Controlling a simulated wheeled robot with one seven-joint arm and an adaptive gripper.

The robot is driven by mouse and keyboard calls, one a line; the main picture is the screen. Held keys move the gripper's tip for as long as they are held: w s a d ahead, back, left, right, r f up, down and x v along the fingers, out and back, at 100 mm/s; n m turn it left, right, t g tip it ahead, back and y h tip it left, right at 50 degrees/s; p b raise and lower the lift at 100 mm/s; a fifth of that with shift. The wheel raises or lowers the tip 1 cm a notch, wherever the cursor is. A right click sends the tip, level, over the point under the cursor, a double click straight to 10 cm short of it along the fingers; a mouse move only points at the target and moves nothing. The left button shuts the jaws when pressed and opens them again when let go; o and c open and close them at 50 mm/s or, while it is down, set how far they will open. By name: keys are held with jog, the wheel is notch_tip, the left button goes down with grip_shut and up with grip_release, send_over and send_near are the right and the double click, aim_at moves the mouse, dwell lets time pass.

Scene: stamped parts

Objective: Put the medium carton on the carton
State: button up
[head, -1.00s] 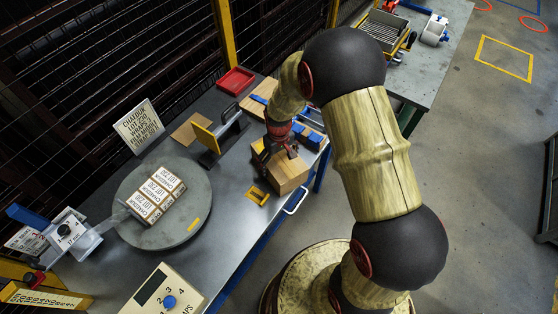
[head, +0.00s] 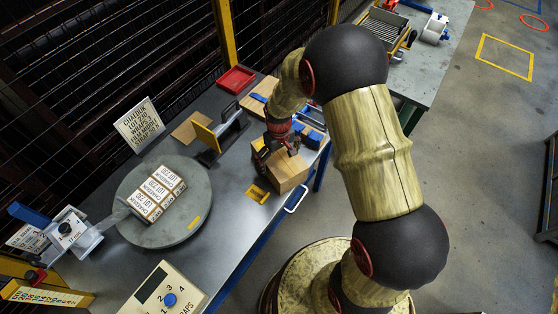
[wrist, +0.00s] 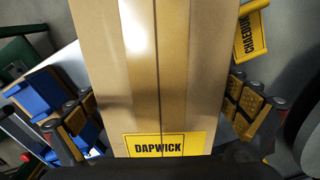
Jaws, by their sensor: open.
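A brown carton (head: 287,178) stands on the workbench near its front edge. In the wrist view the carton (wrist: 160,60) fills the middle, with a tape seam and a yellow DAPWICK label. My gripper (head: 276,152) is over this carton, with its open fingers on either side of it. The wrist view shows a finger at the left and one at the right of the carton; I cannot tell whether they touch it. Another brown carton-like box (head: 256,104) lies behind my gripper, partly hidden by my arm. The frames do not show clearly which is the medium carton.
A round grey turntable (head: 133,232) holds several white labelled boxes (head: 158,193). A yellow-faced upright fixture (head: 206,138), a red tray (head: 236,79), a yellow bracket (head: 258,194) and a control box (head: 164,292) are on the bench. A wire fence stands behind.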

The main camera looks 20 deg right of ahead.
notch_tip(320, 180, up, 11)
jog(key=p, duration=0.3)
jog(key=shift+r, duration=0.15)
notch_tip(320, 180, up, 11)
jog(key=s+t, duration=0.1)
jog(key=s, duration=0.2)
jog(key=s+r+m+t, duration=0.3)
jog(key=s+r+t, duration=0.2)
jog(key=s+r, duration=1.25)
jog(key=n+g+b, duration=0.2)
jog(key=g+b, duration=0.1)
jog(key=g, duration=0.4)
send_over(279, 155)
jog(key=s, duration=0.7)
notch_tip(279, 155, down, 30)
jog(key=shift+a+f, duration=0.1)
jog(key=shift+f, duration=0.15)
jog(key=shift+w+f, duration=0.9)
jog(key=shift+f, duration=0.3)
jog(key=shift+n+t, duration=0.4)
jog(key=w, duration=0.4)
jog(key=shift+w, duration=0.3)
jog(key=shift+w+f, duration=0.1)
jog(key=shift+w, duration=0.15)
jog(key=f+b, duration=0.1)
jog(key=f, duration=0.2)
jog(key=f+b, duration=0.2)
jog(key=f, duration=0.2)
jog(key=shift+w+f, duration=0.2)
jog(key=shift+f, duration=0.1)
